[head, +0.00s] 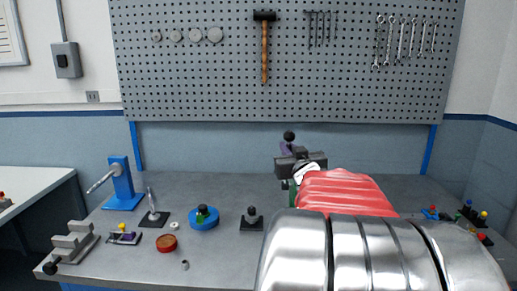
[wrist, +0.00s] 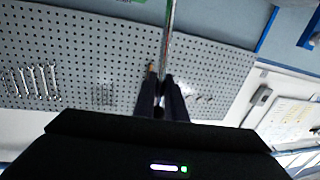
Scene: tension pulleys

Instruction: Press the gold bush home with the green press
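The green press shows only as a small green patch (head: 292,188) in the head view, left of my red and silver arm, which hides most of it. A green bit also shows at the top edge of the wrist view. My gripper (head: 287,148) points up, its dark fingers around the press lever just below its black ball knob (head: 289,136). In the wrist view, the lever's metal rod (wrist: 169,40) runs down between the fingers (wrist: 162,84), which appear closed on it. I cannot make out the gold bush; it may be hidden behind my arm.
On the bench, left of my arm, are a blue lever stand (head: 122,185), a black plate with a post (head: 155,217), a blue round fixture (head: 204,222), a black knobbed block (head: 252,222) and a red dish (head: 166,243). Small coloured parts lie at right. A tool pegboard (head: 220,85) stands behind.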

